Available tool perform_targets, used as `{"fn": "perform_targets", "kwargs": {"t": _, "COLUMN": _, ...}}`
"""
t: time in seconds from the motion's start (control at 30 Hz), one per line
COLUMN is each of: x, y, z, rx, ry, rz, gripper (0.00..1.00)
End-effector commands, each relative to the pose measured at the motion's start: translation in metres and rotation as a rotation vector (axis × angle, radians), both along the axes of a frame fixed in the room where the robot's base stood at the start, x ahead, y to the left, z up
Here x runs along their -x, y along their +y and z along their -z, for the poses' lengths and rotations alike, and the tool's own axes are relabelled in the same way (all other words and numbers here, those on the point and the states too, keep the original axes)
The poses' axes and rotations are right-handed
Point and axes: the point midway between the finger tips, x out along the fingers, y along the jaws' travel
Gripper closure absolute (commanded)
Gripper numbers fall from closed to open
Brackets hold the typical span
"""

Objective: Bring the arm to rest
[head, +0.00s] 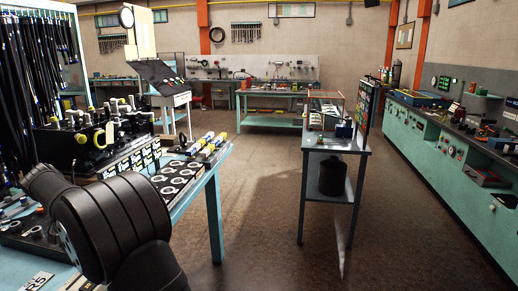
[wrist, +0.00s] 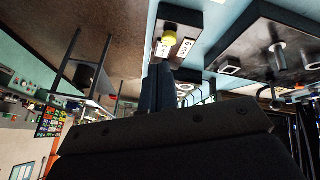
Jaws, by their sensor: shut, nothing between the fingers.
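My own dark, ribbed arm fills the lower left of the head view, over the left workbench (head: 204,184). My gripper is not distinguishable in the head view. In the wrist view its black body spans the bottom, and its fingers (wrist: 160,88) point up the picture, shut together with nothing held. Beyond the fingers are a light blue bench surface and a black block with a yellow-capped fitting (wrist: 168,39) and white labels. I cannot tell the exact gap between fingertips and bench.
The left bench carries a black rack of fittings (head: 98,140), a tray of rings (head: 172,180) and several small parts. Black hoses (head: 38,65) hang behind it. A narrow table (head: 340,144) stands mid-room. The brown floor (head: 260,205) between is clear. A teal counter (head: 440,150) lines the right.

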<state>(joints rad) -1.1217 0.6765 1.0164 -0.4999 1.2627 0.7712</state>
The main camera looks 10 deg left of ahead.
Motion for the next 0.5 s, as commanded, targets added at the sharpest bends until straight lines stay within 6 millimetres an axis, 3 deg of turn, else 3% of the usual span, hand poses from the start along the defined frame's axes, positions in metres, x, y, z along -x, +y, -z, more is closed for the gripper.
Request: {"fn": "perform_targets", "kwargs": {"t": 0.5, "x": 0.004, "y": 0.006, "z": -0.032, "rx": -0.115, "ry": 0.357, "rz": 0.353, "gripper": 1.0}}
